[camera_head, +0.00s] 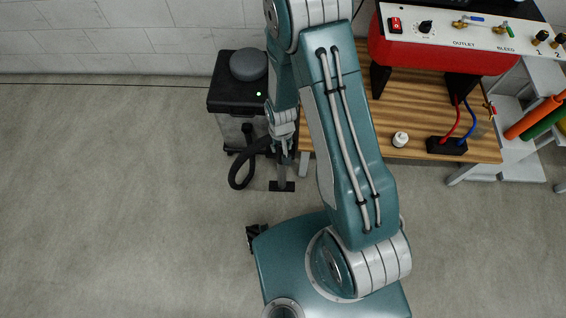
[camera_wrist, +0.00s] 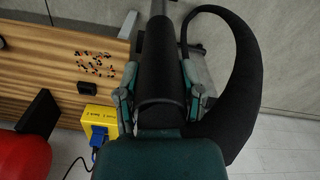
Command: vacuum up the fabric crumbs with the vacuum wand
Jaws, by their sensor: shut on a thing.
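My gripper (camera_head: 284,148) is shut on the black vacuum wand (camera_head: 281,172). In the wrist view my gripper's fingers (camera_wrist: 160,92) lie on both sides of the wand (camera_wrist: 157,60). The wand points down, its flat dark nozzle left of the wooden bench (camera_head: 425,105) in the head view. A black hose (camera_wrist: 240,75) loops from the wand; it also shows in the head view (camera_head: 238,178). Orange and black fabric crumbs (camera_wrist: 95,63) lie scattered on the bench top in the wrist view, left of the wand. My arm appears to hide them in the head view.
A black vacuum unit (camera_head: 232,98) with a green light stands left of the bench. A yellow box (camera_wrist: 98,120) sits near the crumbs. The left floor is clear.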

